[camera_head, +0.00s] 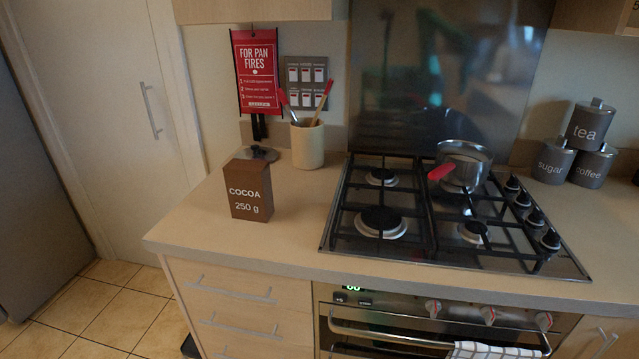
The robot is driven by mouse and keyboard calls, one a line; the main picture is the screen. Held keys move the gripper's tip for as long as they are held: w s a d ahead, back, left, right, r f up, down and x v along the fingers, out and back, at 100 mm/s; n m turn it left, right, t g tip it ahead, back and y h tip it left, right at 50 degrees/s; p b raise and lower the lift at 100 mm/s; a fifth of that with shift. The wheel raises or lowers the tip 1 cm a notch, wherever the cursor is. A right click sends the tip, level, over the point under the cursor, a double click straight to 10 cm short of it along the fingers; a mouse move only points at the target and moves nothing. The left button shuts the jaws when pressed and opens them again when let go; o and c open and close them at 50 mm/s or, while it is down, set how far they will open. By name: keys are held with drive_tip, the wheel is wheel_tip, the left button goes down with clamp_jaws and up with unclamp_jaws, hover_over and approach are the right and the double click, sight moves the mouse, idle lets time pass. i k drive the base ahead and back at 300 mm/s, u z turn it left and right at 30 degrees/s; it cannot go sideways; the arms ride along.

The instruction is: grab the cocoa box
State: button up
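The cocoa box (249,191) is a brown upright carton marked "COCOA 250 g". It stands on the beige counter (190,222), left of the gas hob and a little back from the counter's front edge. Its front face and top show, and nothing covers it. My gripper is not in view.
Behind the box are a dark round-based object (262,153) and a utensil pot (307,145). The gas hob (333,233) holds a saucepan (464,160) with a red handle. Canisters (553,163) stand at the right. The counter left of the box is clear.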

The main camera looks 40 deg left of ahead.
sight(249, 182)
drive_tip(key=z, duration=0.2)
drive_tip(key=k, duration=1.25)
drive_tip(key=u, duration=0.8)
drive_tip(key=i, duration=0.9)
